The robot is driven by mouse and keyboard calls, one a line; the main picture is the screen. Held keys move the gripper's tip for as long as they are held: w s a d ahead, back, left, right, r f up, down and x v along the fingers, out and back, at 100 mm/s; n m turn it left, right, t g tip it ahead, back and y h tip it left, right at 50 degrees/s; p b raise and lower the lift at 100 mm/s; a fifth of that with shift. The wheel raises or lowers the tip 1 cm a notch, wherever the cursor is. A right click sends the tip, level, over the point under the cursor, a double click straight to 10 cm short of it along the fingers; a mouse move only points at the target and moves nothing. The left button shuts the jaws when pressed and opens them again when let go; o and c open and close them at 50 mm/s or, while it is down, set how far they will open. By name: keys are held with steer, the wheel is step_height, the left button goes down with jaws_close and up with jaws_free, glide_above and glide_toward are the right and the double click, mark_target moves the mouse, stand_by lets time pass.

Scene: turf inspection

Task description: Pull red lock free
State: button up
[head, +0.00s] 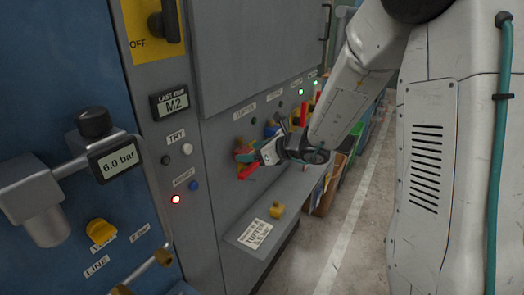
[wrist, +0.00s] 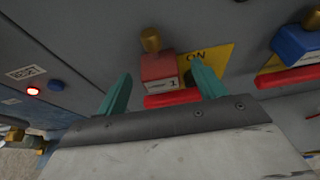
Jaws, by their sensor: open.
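The red lock (wrist: 158,68) has a brass top and a small label, and sits against a yellow ON plate (wrist: 220,58) on the grey panel. A red handle (wrist: 172,97) lies just below it. My gripper (wrist: 163,74) is open, with one teal finger on each side of the lock; whether either touches it I cannot tell. In the head view my gripper (head: 245,156) is at the panel by a red handle (head: 249,171), and the lock is mostly hidden there.
A blue lock (wrist: 296,42) sits to the right above another red handle (wrist: 290,76). A ledge (head: 240,237) below the panel holds a white card (head: 257,234) and a yellow knob-like object (head: 277,210). Bins stand farther along; the floor (head: 345,235) is clear.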

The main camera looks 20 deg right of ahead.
steer(key=shift+x, duration=1.4)
steer(key=c, duration=1.2)
steer(key=o, duration=0.4)
steer(key=shift+s, duration=0.1)
steer(key=shift+c, duration=1.3)
